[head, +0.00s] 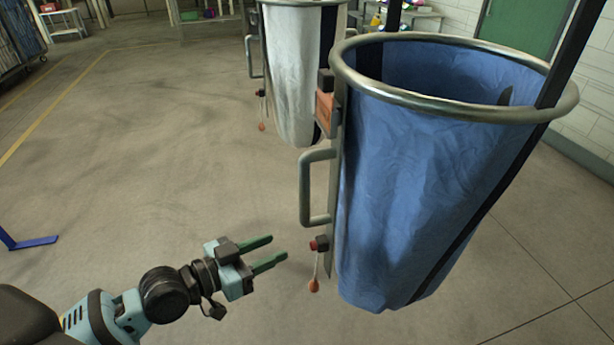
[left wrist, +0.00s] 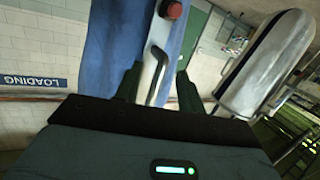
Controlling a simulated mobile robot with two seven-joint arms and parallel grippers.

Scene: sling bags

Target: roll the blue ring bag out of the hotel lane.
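The blue ring bag (head: 430,170) hangs from a round metal ring (head: 450,113) on the right of the head view. A metal grab handle (head: 305,188) sticks out from its left side, above a red knob (head: 319,244) with an orange tag on a cord. My left gripper (head: 278,250) is open and empty, left of and below the handle, apart from it. In the left wrist view the blue bag (left wrist: 109,55) and its handle (left wrist: 157,70) show beyond and between the two fingers (left wrist: 160,88). My right gripper is not in view.
A white ring bag (head: 292,75) hangs just behind the blue one. The concrete floor (head: 150,140) to the left is open, with a yellow line and a blue foot (head: 30,242) at the left edge. A white block wall (head: 590,115) stands at right.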

